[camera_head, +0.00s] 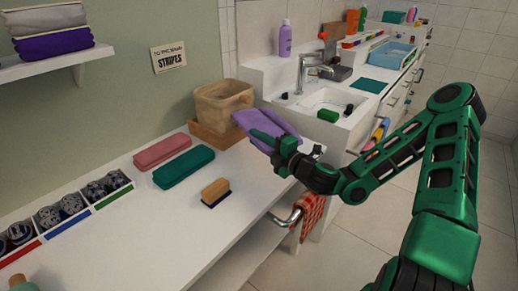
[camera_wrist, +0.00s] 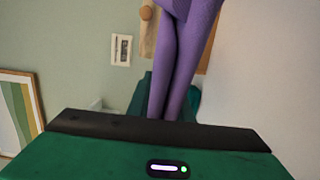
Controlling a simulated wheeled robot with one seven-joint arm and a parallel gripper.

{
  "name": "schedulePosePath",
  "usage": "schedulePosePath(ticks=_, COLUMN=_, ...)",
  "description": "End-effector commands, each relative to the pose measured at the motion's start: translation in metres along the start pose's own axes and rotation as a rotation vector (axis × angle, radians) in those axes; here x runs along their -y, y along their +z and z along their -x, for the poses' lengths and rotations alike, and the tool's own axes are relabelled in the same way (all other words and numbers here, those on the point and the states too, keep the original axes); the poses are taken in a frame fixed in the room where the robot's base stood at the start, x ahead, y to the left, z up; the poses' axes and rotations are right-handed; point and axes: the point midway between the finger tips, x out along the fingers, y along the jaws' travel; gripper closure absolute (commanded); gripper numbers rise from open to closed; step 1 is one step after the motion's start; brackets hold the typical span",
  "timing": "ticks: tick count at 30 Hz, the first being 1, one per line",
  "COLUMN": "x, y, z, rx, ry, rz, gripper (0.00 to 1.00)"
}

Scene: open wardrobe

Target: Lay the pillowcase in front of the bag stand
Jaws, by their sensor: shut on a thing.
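The lilac pillowcase (camera_head: 268,121) is folded and held above the white counter, in front of the sink unit. My gripper (camera_head: 272,141) is shut on it. In the wrist view the pillowcase (camera_wrist: 180,62) extends away from the jaws as a long purple fold. The bag stand (camera_head: 213,136) is a wooden base on the counter against the wall, with an open beige bag (camera_head: 222,98) in it. The pillowcase overlaps the right side of the bag stand in the head view, and I cannot tell whether they touch.
A pink case (camera_head: 161,151), a teal case (camera_head: 183,167) and a brush (camera_head: 215,192) lie on the counter (camera_head: 160,235). Divided bins (camera_head: 62,212) stand at the left. A sink (camera_head: 328,101) and tap are behind my gripper.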

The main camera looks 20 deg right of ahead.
Motion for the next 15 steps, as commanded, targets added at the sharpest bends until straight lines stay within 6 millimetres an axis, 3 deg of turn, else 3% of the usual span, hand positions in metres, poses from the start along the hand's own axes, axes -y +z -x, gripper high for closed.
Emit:
schedulePosePath(ticks=6, x=0.012, y=0.017, z=0.003, rx=0.002, ry=-0.001, rz=0.001, gripper=1.00)
schedulePosePath(ticks=15, x=0.032, y=0.022, z=0.005, rx=0.006, ry=-0.001, rz=-0.003, gripper=1.00)
